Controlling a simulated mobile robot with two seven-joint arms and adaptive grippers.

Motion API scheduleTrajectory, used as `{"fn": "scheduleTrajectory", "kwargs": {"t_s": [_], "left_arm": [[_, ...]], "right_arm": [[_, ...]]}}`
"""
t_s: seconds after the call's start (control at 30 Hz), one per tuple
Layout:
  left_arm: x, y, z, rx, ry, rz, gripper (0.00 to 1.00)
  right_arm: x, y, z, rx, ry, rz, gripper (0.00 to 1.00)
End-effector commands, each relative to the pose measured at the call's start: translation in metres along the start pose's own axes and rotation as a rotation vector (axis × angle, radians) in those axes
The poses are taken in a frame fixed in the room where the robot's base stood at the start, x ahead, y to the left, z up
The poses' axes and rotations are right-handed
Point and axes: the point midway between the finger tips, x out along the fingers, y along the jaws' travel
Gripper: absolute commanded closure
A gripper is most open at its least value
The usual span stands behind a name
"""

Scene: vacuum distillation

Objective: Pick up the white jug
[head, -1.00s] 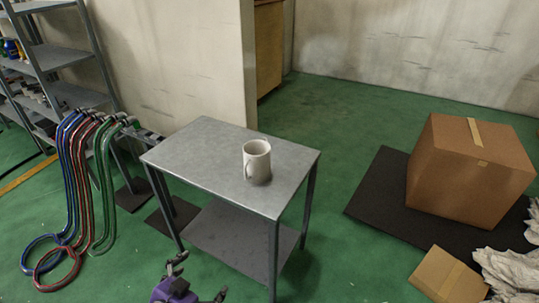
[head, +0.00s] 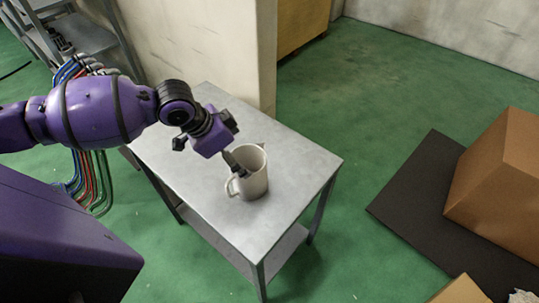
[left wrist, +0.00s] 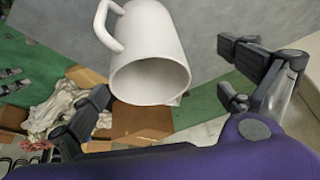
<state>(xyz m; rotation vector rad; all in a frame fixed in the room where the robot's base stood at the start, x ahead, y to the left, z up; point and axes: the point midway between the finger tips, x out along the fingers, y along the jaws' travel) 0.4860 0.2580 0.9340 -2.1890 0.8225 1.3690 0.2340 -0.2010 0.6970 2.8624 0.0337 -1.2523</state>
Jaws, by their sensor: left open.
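The white jug (head: 255,182) stands upright on the grey metal table (head: 215,207), its handle toward the lower left in the head view. My left gripper (head: 212,148) is open and empty, just above and to the left of the jug, with a dark finger overlapping its rim in the picture. In the left wrist view the jug (left wrist: 152,40) shows its open mouth, with the handle at upper left. The fingers of my left gripper (left wrist: 165,75) are spread on either side of it. Contact cannot be told. My right gripper is not in view.
A wall end (head: 205,45) stands behind the table. A large cardboard box (head: 500,190) sits on a dark mat (head: 420,190) at the right. Coloured hoses (head: 82,165) hang behind my left arm. The tabletop around the jug is clear.

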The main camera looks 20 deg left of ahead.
Motion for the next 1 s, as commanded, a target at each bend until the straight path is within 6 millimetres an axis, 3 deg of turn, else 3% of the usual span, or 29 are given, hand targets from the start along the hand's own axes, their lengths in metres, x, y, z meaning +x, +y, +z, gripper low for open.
{"fn": "scheduleTrajectory", "kwargs": {"t_s": [0.17, 0.47, 0.7, 1.0], "left_arm": [[0.006, 0.012, 0.013, -0.041, -0.053, 0.043, 0.03], [0.041, 0.014, 0.011, -0.04, -0.049, 0.042, 0.03], [0.074, 0.016, 0.011, -0.039, -0.048, 0.04, 0.03], [0.078, 0.015, 0.011, -0.037, -0.049, 0.037, 0.04]], "right_arm": [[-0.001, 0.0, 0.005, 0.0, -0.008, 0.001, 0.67], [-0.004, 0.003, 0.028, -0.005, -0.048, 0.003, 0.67], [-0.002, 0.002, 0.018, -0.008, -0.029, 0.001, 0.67], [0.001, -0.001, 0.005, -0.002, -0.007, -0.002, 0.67]]}}
